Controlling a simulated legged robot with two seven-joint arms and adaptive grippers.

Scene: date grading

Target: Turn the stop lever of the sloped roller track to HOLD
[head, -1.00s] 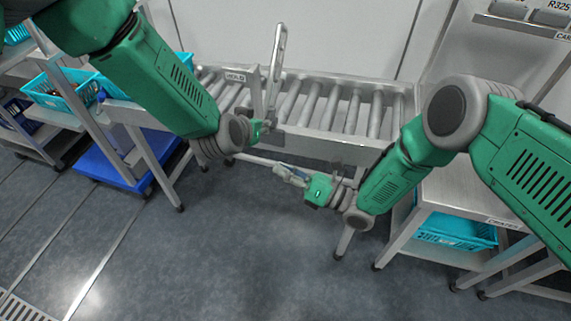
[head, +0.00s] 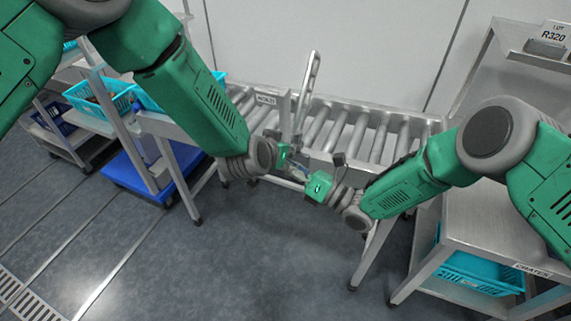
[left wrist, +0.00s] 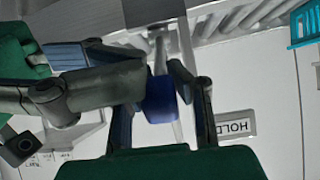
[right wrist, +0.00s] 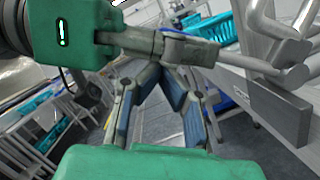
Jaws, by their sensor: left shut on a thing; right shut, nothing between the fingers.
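The sloped roller track (head: 425,122) runs across the middle of the head view. A tall slotted silver bar (head: 309,80) stands beside the label. My left gripper (head: 295,162) is shut on the stop lever, a thin silver rod (left wrist: 157,48) in the left wrist view; its gripped part is largely hidden. My right gripper (right wrist: 160,72) is shut and empty, close beside the left fingers, which cross in front of it. I cannot tell whether they touch.
A metal stand (head: 480,215) with a turquoise crate (head: 475,272) is at the right. Turquoise crates (head: 100,98) and a blue platform (head: 130,178) are at the left. The floor in front is clear.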

